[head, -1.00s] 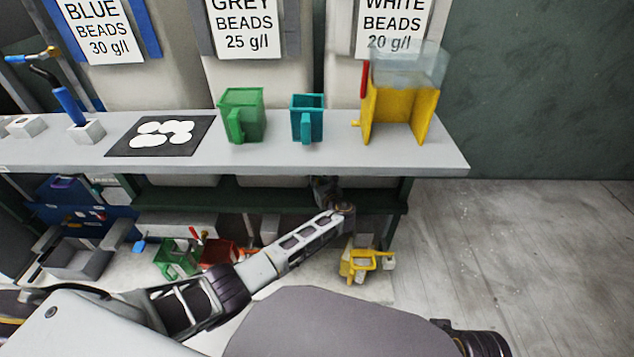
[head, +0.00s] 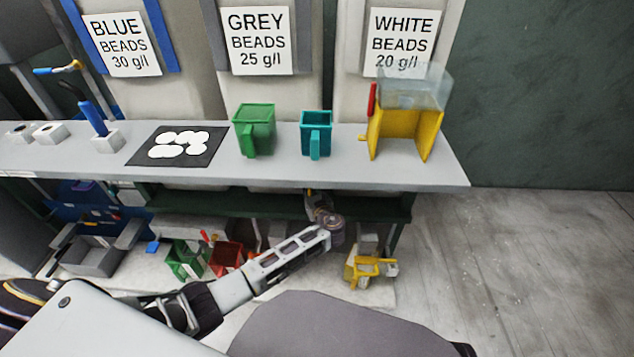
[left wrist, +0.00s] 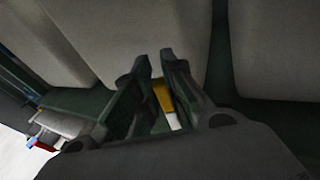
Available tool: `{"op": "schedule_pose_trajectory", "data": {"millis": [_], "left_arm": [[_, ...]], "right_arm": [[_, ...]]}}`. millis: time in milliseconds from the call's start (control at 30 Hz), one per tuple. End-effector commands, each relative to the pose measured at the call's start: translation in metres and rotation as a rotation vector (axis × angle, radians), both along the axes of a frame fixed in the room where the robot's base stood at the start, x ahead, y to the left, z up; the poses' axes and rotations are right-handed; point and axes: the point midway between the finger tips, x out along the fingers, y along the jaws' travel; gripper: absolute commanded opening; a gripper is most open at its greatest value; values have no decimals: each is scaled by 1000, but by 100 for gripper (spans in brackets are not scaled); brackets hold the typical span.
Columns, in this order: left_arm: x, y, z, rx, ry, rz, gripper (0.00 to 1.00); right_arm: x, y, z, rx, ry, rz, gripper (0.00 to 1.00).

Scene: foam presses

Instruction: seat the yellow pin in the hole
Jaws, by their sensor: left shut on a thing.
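My left gripper (head: 311,197) is below the front edge of the counter, by the dark green lower shelf, in the head view. In the left wrist view my left gripper (left wrist: 160,62) has its two dark fingers close around a yellow piece (left wrist: 163,96), which looks like the yellow pin; a pale part shows below it. A yellow press (head: 390,135) with a clear hopper and a red handle stands on the counter, with a small yellow stub on its left side. I cannot make out the hole. My right gripper is not in view.
The grey counter (head: 280,172) carries a green container (head: 255,128), a teal container (head: 316,135) and a dark mat (head: 215,140) with white discs. Below stand a smaller yellow press (head: 368,268), a green one (head: 185,262) and a red one (head: 226,255). Open floor lies right.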

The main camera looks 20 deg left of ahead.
Motion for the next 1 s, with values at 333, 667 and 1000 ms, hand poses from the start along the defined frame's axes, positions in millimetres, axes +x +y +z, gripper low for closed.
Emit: {"op": "schedule_pose_trajectory", "data": {"millis": [333, 667, 1000], "left_arm": [[-47, 26, 1, 1, 0, -1, 0], [-86, 47, 2, 1, 0, -1, 0], [-106, 59, 1, 0, -1, -1, 0]], "right_arm": [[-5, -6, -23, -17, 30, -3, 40], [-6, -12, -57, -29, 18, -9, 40], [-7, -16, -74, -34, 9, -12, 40]]}}
